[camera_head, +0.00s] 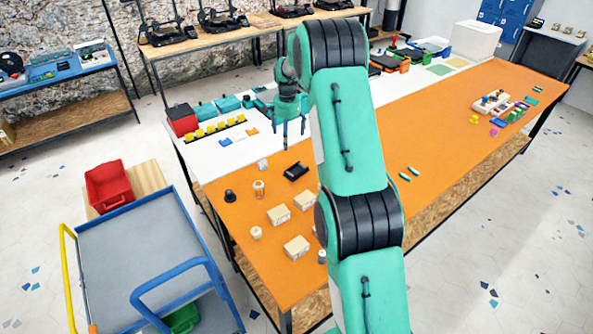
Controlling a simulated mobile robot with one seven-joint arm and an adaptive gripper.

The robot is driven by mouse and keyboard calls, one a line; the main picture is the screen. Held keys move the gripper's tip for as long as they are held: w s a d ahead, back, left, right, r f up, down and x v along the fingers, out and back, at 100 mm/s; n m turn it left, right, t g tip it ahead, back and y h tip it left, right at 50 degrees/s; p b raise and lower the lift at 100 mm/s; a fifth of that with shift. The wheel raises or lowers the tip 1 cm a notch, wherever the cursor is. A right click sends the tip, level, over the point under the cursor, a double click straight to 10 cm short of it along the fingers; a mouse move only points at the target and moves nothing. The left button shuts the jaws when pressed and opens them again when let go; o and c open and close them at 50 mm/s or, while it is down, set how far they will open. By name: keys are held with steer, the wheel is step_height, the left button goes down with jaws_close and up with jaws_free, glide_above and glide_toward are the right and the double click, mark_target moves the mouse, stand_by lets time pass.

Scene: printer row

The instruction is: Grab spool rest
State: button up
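A small black cradle-like piece (295,172), which looks like the spool rest, lies on the orange part of the long table, near its border with the white strip. My gripper (294,143) points down above the table, a little beyond the black piece in the picture. My arm crosses the middle of the view and hides part of the table.
Several beige boxes (279,214), an orange-and-white bottle (259,188) and a dark knob-like object (230,196) stand near the piece. Yellow parts (220,127) line the white strip. A blue-railed cart (150,250) stands at left.

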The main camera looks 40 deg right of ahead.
steer(key=m+p, duration=0.2)
glide_above(298, 168)
steer(key=s+a, duration=0.2)
steer(key=s, duration=0.1)
step_height(298, 168, down, 9)
steer(key=shift+f+g, duration=0.2)
steer(key=shift+g, duration=0.1)
steer(key=shift+f, duration=0.1)
steer(key=shift+f+b, duration=0.3)
steer(key=shift+f, duration=3.9)
steer(key=shift+f, duration=2.6)
steer(key=c, duration=1.6)
steer(key=shift+o, duration=0.2)
steer(key=shift+r, duration=0.15)
